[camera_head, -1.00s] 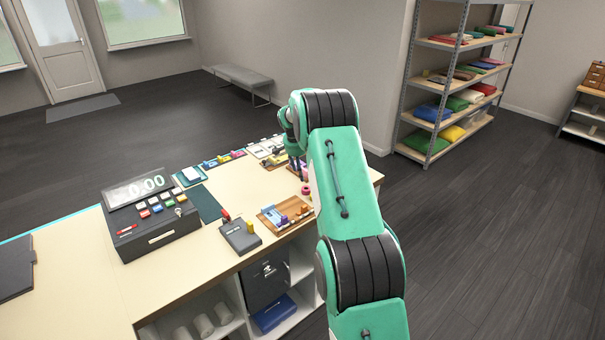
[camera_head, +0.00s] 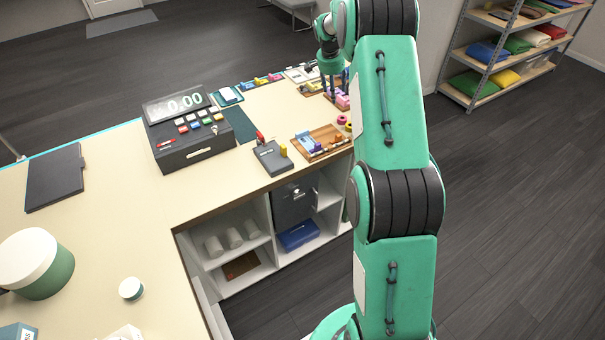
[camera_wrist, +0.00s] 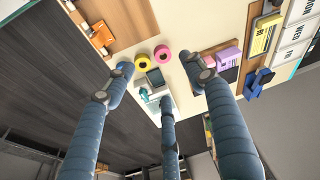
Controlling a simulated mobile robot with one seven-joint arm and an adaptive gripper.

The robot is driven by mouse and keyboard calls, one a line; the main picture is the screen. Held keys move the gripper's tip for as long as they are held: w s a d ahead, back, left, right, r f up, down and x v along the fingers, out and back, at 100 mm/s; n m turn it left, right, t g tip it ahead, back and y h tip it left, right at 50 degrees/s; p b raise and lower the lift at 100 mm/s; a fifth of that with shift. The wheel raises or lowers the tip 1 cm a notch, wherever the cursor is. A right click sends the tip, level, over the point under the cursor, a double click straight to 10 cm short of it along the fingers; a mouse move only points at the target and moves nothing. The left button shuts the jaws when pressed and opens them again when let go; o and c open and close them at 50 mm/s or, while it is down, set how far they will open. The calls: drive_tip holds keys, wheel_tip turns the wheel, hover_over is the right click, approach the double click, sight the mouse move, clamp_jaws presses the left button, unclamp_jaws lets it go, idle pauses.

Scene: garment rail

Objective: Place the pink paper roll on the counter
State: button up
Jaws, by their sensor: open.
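The pink paper roll (camera_wrist: 162,53) is a small ring lying on the cream counter (camera_wrist: 197,100) in the wrist view. A yellow roll (camera_wrist: 142,63) lies beside it. In the head view the pink roll (camera_head: 341,119) is small, near the counter's right end, close to my arm. My gripper (camera_wrist: 162,78) has its three blue fingers spread and holds nothing. In the wrist view the pink roll appears between the two upper fingers; the height gap cannot be judged. In the head view my gripper (camera_head: 335,92) points down over the counter's far right end.
A wooden tray (camera_head: 341,151) with small items stands near the rolls. A card terminal (camera_head: 271,157) and a cash register (camera_head: 186,128) are further left. The counter's front left stretch (camera_head: 118,222) has free room.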

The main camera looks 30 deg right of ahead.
drive_tip(key=s+a+r+n+t, duration=0.1)
drive_tip(key=s+a+r+n, duration=0.1)
drive_tip(key=s+a+r, duration=0.55)
drive_tip(key=s+a+r+n, duration=0.2)
drive_tip(key=s+a+r, duration=0.3)
drive_tip(key=a+r, duration=0.5)
drive_tip(key=s+a+r+n+t, duration=0.1)
drive_tip(key=s+a+r+n, duration=0.1)
drive_tip(key=s+a+r, duration=0.7)
drive_tip(key=s+a+n+t+y, duration=0.15)
drive_tip(key=s+a+n, duration=0.25)
drive_tip(key=s+a, duration=0.8)
drive_tip(key=s+a+f+n, duration=0.1)
drive_tip(key=s+a, duration=0.3)
drive_tip(key=s, duration=0.4)
drive_tip(key=s+a+f+n+y, duration=0.1)
drive_tip(key=s+a+f, duration=0.3)
drive_tip(key=s, duration=0.5)
drive_tip(key=shift+n+t, duration=0.45)
drive_tip(key=shift+n, duration=0.35)
wheel_tip(320, 180, down, 4)
drive_tip(key=b, duration=0.4)
drive_tip(key=shift+r, duration=0.15)
